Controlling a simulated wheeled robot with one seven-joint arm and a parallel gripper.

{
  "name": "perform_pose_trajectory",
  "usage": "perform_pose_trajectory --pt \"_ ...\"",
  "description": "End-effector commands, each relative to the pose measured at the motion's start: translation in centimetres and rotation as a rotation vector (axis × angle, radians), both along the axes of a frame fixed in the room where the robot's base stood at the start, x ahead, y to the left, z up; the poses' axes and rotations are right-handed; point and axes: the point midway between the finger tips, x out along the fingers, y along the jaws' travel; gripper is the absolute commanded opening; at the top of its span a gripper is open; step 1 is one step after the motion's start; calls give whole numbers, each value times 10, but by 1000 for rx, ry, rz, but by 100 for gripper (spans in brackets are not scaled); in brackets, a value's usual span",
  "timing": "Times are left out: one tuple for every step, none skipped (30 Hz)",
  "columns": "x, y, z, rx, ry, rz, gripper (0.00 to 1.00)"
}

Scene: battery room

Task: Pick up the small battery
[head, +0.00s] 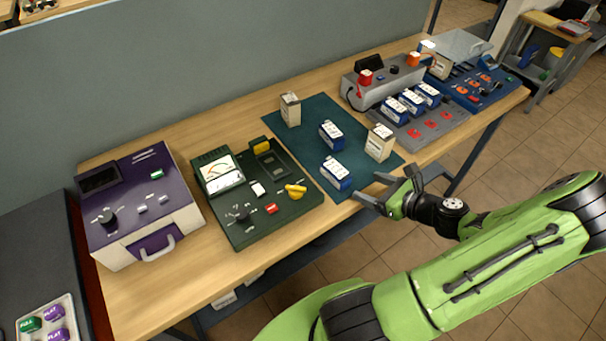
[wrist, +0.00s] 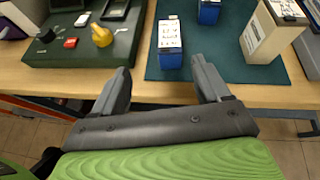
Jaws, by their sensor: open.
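A small blue battery with a white label (head: 336,173) stands near the front edge of the teal mat (head: 309,160). In the wrist view the same blue battery (wrist: 170,60) stands just beyond the fingertips, between their lines. A second blue battery (head: 331,135) stands farther back, partly cut off in the wrist view (wrist: 209,12). Two taller cream batteries stand on the mat, one at the back (head: 291,109) and one at the right (head: 380,142). My gripper (head: 367,188) is open and empty at the table's front edge, apart from the nearest blue battery.
A green tester panel (head: 290,214) with a yellow knob lies left of the mat. A purple-topped device (head: 130,195) stands farther left. To the right, a grey tray (head: 440,129) holds several blue batteries beside a grey charger (head: 375,92). A partition runs behind the table.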

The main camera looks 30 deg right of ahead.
Motion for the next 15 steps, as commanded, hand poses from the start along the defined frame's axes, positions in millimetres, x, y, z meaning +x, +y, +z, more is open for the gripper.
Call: perform_pose_trajectory --pt "-5 -8 0 44 -28 -60 76" --pt "-6 -11 0 59 -37 -80 76" --pt "-5 -13 -1 72 -45 -97 76" --pt "-3 -14 -2 76 -47 -101 76" --pt "2 -13 -4 77 -48 -99 76" --pt "10 -12 -8 76 -48 -97 76" --pt "17 -11 -11 76 -48 -95 76" --pt "24 -10 -14 75 -47 -93 76" --pt "34 -9 -18 76 -47 -93 76" --pt "41 -8 -21 75 -47 -92 76" --pt "48 -7 -24 74 -46 -92 76" --pt "57 -6 -29 74 -45 -92 76" --pt "63 -6 -31 74 -46 -92 76" --pt "70 -5 -34 74 -45 -92 76" --pt "76 -5 -37 73 -44 -93 76"
